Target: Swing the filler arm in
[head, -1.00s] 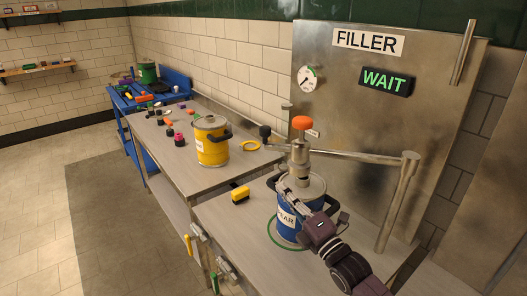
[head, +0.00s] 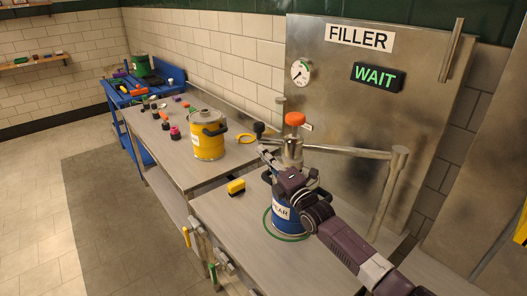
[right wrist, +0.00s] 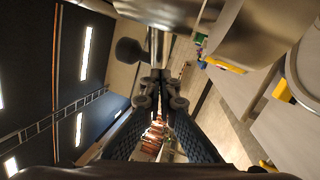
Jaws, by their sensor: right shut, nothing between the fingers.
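The filler arm (head: 350,152) is a metal pipe running left from an upright post. Its filling head (head: 292,152) with an orange cap (head: 295,118) is above the blue PEAR keg (head: 281,213). A black ball knob (head: 259,127) sticks out at its left end; the knob also shows in the right wrist view (right wrist: 129,51). My right gripper (head: 264,153) is shut and empty, just below the knob and left of the filling head. In the right wrist view its fingertips (right wrist: 155,76) are close to the metal pipe; contact cannot be told. My left gripper is out of view.
The FILLER panel (head: 330,110) behind has a gauge (head: 300,72) and a lit WAIT sign (head: 377,77). A yellow keg (head: 207,141) stands on the left bench. A yellow-black block (head: 236,187) lies left of the blue keg. A green ring surrounds the blue keg's base.

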